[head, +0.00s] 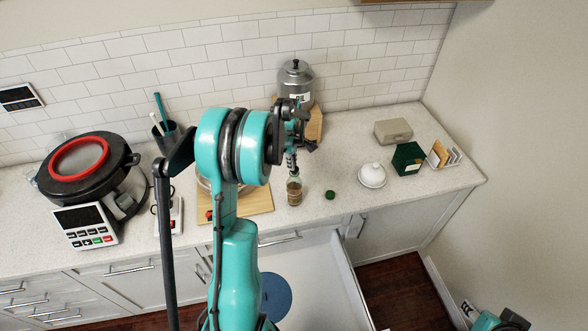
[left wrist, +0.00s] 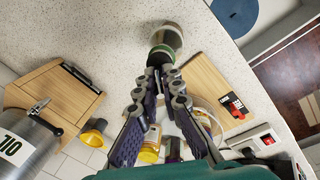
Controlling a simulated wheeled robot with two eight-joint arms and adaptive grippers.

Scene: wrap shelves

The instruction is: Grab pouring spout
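A small glass bottle (head: 294,194) with brownish contents stands upright on the counter. A dark, thin pouring spout (head: 293,174) sits at its top. My left gripper (head: 291,157) points down right over the bottle. In the left wrist view the bottle (left wrist: 170,35) shows beyond the fingertips, with a green collar (left wrist: 160,50) at its neck. There my left fingertips (left wrist: 160,72) come close together and appear shut on the spout, whose grip area they mostly hide. Only a part of my right arm shows at the bottom right of the head view; its gripper is not visible.
A green cap (head: 330,195) and a white lidded dish (head: 372,175) lie right of the bottle. A wooden board (head: 252,203) is on its left. The OIL canister (head: 296,78) stands behind. A drawer (head: 318,270) is open below the counter.

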